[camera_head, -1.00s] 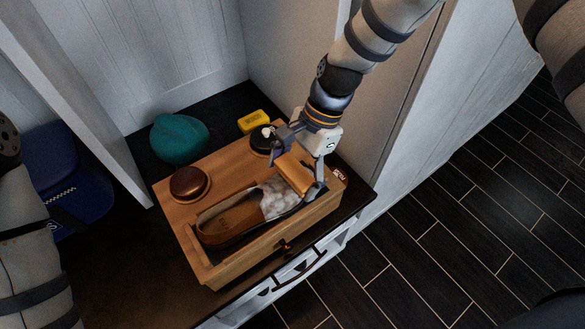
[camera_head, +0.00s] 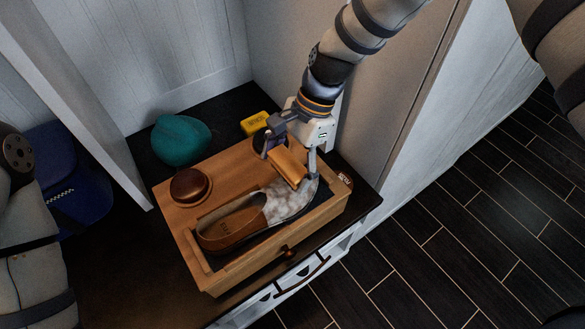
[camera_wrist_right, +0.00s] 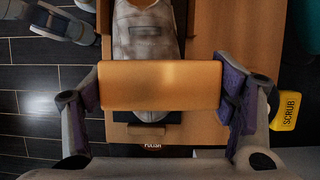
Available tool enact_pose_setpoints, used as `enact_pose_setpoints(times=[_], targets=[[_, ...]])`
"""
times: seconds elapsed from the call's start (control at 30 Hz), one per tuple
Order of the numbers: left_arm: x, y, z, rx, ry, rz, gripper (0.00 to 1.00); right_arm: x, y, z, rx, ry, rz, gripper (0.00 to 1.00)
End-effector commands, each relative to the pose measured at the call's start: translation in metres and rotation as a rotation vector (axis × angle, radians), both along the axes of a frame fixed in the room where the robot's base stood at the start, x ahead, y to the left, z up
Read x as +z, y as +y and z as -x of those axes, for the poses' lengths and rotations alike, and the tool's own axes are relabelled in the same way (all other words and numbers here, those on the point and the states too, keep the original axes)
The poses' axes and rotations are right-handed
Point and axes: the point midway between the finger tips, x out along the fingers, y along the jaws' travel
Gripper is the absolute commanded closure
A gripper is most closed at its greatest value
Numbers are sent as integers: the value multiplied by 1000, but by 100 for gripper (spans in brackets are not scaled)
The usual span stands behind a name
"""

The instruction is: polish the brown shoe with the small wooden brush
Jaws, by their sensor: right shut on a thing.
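The shoe (camera_head: 232,224) lies in the recess of a wooden box (camera_head: 225,275) on the dark top. Its heel and inside are brown; its front is mottled grey-white. My right gripper (camera_head: 290,165) is shut on the small wooden brush (camera_head: 286,170) and holds it over the toe end. In the right wrist view, the brush (camera_wrist_right: 160,84) spans between both finger pads, with the shoe's pale front (camera_wrist_right: 145,42) beyond it. The brush's underside is hidden, so I cannot tell whether it touches the shoe. My left gripper is out of view.
A brown domed wooden piece (camera_head: 189,186) sits on the box. A yellow block (camera_head: 255,123), marked SCRUB in the wrist view, and a teal object (camera_head: 181,139) stand behind. A tin marked POLISH (camera_wrist_right: 152,147) is by the toe end. White walls close in behind and right.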

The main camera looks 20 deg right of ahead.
Motion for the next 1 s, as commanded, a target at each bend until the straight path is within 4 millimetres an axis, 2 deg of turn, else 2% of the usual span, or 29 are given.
enact_pose_setpoints(times=[0.8,1.0], targets=[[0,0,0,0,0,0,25,-2,0,-1,0,-2,0,48],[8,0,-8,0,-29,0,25,3,-4,10,0,-5,0,48]])
